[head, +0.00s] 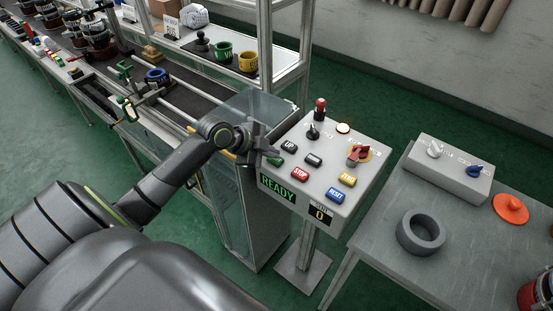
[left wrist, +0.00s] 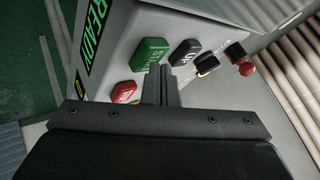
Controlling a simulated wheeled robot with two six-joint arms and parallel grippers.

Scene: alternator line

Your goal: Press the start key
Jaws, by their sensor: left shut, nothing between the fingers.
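The green start key (left wrist: 150,54) is on the grey control panel (left wrist: 200,22) in the left wrist view. In the head view the key (head: 275,161) shows at the panel's left edge, partly behind my gripper. My left gripper (head: 264,149) is shut and empty, its fingertips close over the key's side of the panel. In the left wrist view the shut fingertips (left wrist: 162,72) overlap the near right corner of the green key, between it and the black UP key (left wrist: 185,53). I cannot tell whether they touch it. The panel display (head: 278,189) reads READY. My right gripper is out of view.
A red STOP key (head: 300,173), a blue RESET key (head: 336,195), a yellow key (head: 347,180) and a red switch (head: 358,153) share the panel. A grey table (head: 390,235) stands to the right.

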